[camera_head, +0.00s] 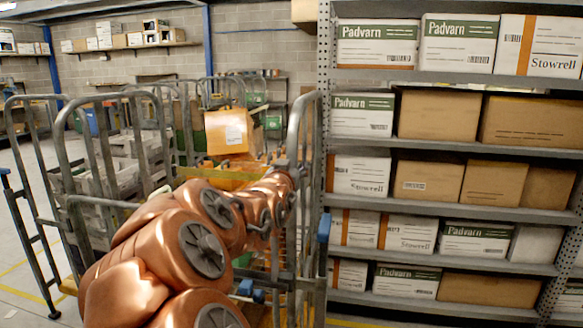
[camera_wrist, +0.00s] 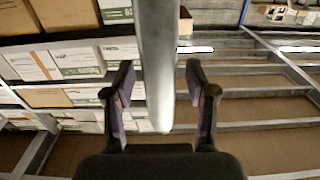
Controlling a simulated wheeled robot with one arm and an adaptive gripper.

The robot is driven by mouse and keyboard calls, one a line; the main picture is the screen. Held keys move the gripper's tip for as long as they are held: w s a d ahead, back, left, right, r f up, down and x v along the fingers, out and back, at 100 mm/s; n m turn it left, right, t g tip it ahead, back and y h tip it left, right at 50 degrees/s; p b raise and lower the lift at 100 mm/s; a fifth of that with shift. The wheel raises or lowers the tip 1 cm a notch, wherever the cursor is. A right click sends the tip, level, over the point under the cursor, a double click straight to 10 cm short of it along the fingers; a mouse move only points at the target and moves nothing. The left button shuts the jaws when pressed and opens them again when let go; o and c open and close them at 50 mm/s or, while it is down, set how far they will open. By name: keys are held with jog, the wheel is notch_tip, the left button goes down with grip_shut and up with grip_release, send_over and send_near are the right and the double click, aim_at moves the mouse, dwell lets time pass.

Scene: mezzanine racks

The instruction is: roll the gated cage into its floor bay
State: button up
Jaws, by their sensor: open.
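A grey tubular cage (camera_head: 303,105) stands directly ahead in the head view, its curved right upright beside the rack. My copper arm covers much of its middle. In the wrist view, my gripper (camera_wrist: 160,80) is open, with one finger on each side of a grey tube (camera_wrist: 158,50). There is a gap between the tube and each finger. The tube appears to be the cage's upright. In the head view, the gripper itself is mostly hidden by my arm. I cannot tell which floor marking is the cage's bay.
A tall grey rack of cartons (camera_head: 430,146) stands close on the right. More tube cages (camera_head: 60,150) with crates stand left and behind, with an orange carton (camera_head: 229,132) among them. Yellow floor lines (camera_head: 15,267) show at left, where some floor is clear.

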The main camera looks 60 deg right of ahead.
grip_shut()
dwell(0.5)
